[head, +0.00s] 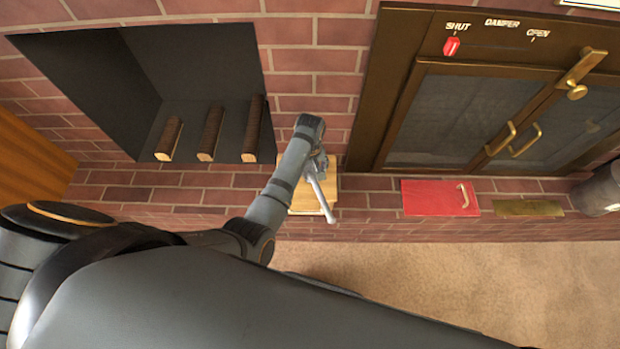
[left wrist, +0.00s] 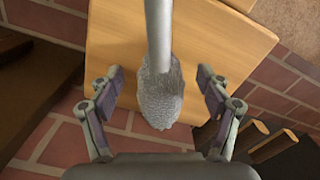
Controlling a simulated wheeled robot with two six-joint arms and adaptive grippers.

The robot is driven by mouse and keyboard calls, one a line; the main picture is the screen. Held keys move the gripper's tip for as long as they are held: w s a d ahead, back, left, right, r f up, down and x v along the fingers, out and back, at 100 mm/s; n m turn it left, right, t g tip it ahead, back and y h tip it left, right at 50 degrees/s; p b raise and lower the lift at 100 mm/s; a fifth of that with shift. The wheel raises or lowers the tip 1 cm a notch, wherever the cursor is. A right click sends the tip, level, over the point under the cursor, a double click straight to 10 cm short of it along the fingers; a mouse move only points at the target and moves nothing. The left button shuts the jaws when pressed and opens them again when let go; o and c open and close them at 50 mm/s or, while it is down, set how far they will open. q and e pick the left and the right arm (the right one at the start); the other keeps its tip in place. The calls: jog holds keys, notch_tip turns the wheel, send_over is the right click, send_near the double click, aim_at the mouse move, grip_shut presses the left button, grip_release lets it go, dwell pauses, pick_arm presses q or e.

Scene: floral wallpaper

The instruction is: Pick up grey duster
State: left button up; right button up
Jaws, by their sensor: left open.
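The grey duster (left wrist: 161,97) has a fluffy grey head and a pale grey handle (left wrist: 158,30). In the left wrist view it lies over a light wooden surface (left wrist: 225,45), head toward my gripper. My left gripper (left wrist: 160,76) is open, with one finger on each side of the duster head and a gap to both. In the head view the left gripper (head: 317,162) is partly hidden by its own wrist, and the pale handle (head: 323,200) sticks out below it. The wooden piece shows behind it (head: 300,202). My right gripper is not seen.
A brick wall surrounds a dark recess with several logs (head: 210,135) to the left. On the right is a brown-framed glass-doored fireplace (head: 440,115) with a red damper knob (head: 451,46). A red panel (head: 436,198) with a handle lies below it. Carpet (head: 480,285) lies in front.

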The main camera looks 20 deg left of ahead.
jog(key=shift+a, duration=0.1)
pick_arm(q)
jog(key=c, duration=1.4)
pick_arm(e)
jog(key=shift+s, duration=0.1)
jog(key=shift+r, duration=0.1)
